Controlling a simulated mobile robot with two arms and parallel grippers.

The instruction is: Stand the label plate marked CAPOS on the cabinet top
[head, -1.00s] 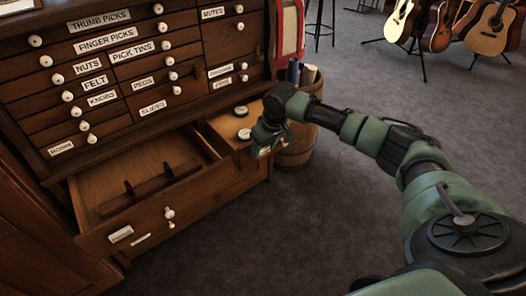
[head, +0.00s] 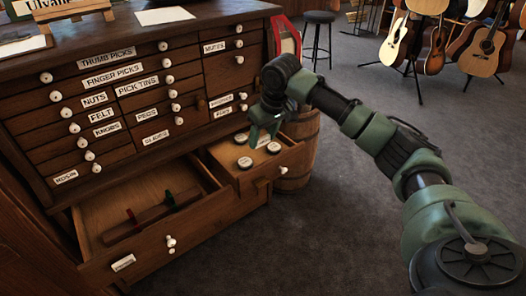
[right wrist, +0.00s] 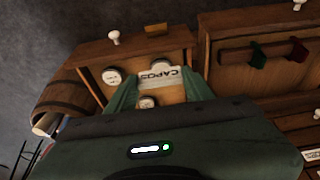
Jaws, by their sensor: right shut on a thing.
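The CAPOS label plate (right wrist: 160,78) is a small pale plate with dark letters, upside down in the right wrist view. My right gripper (right wrist: 158,88) is shut on it, with one green finger at each side of the plate. The cabinet top (head: 205,20) is dark wood, seen along the upper edge of the head view, higher than the gripper. My left gripper is not in view.
The small open drawer (head: 289,161) holds several round tins. A wide open drawer (head: 105,205) holds a wooden divider with red and green pieces. On the cabinet top are a sign on a wooden stand (head: 75,10) and a white sheet (head: 165,16). A barrel (head: 300,150) stands beside the cabinet.

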